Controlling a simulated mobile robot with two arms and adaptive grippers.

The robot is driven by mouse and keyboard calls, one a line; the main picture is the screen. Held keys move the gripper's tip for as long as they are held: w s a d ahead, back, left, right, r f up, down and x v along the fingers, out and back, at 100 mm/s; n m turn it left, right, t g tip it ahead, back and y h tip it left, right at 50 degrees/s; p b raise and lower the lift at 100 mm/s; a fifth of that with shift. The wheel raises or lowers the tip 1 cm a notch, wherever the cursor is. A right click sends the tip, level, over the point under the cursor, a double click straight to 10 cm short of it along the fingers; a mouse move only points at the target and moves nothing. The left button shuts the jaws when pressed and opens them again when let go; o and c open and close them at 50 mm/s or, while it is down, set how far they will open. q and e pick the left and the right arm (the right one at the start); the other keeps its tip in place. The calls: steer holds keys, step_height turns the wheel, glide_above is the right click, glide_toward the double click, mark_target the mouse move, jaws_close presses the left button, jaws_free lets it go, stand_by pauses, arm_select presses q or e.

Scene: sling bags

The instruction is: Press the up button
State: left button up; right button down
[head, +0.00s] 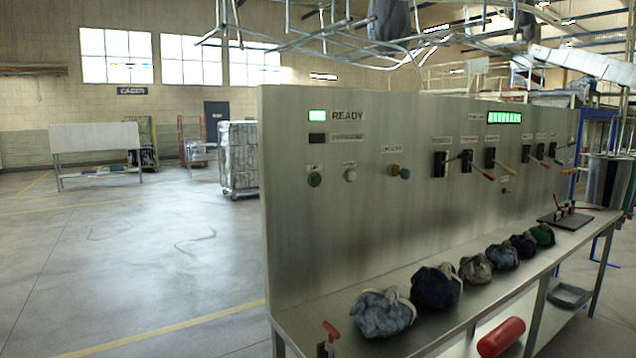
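A grey metal control panel (300,240) stands upright along the back of a bench. A round green button (315,180) sits near its left end, under a short label that looks like "UP" but is too small to read surely. A white round button (350,175) is just to its right, under a longer, unreadable label. Neither of my grippers is in view.
Several cloth bags, including a blue one (381,313), line the bench top (425,328). Levers (478,170) fill the panel's right half. A red clamp-like handle (330,331) is at the bench's near left end. A red cylinder (500,337) lies below. Floor at left is open.

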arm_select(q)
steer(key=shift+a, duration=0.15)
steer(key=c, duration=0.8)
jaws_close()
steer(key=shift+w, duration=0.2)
